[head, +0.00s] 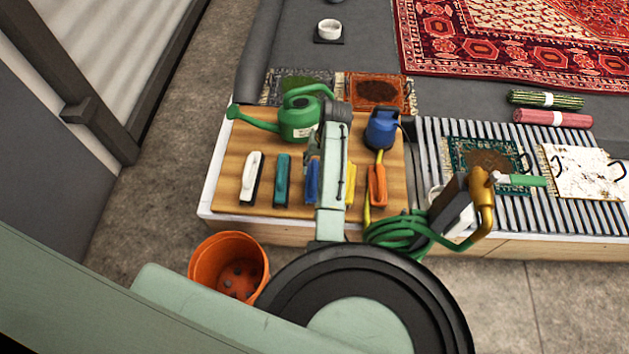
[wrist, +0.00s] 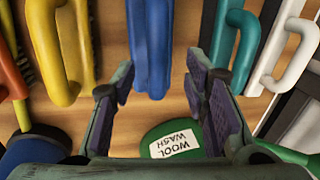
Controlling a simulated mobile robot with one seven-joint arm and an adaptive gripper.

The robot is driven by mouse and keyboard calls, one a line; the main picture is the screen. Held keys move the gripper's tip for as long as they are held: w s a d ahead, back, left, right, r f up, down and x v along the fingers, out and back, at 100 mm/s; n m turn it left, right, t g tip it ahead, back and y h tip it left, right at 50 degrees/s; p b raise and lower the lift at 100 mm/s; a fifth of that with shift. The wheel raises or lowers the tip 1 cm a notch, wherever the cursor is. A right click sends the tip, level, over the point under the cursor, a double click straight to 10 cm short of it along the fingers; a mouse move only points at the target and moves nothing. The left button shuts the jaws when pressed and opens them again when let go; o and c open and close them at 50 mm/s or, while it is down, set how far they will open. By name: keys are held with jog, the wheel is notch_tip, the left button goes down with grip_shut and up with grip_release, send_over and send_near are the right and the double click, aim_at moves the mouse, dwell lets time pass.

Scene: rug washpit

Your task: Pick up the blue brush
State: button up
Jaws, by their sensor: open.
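The blue brush (head: 312,183) lies on the wooden board, in a row between a teal brush (head: 281,180) and a yellow brush (head: 351,184). My arm hides part of it in the head view. In the wrist view the blue brush (wrist: 151,45) runs down from the top middle, its handle end just ahead of the gap between my fingers. My gripper (wrist: 160,92) is open and empty, with one finger on each side of the brush's line. In the head view my gripper is mostly hidden by the arm.
A green watering can (head: 298,120) stands behind the brushes; its wool wash label (wrist: 176,146) shows below my fingers. A white brush (head: 252,177) and an orange brush (head: 377,184) flank the row. A blue sprayer (head: 381,128) stands back right. An orange bucket (head: 229,266) is on the floor.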

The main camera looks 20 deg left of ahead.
aim_at(315, 170)
jog(key=f, duration=0.4)
jog(key=shift+s+a+f+p, duration=0.15)
jog(key=shift+a+f+p, duration=0.05)
jog(key=shift+a+p, duration=0.1)
grip_shut()
dwell(0.6)
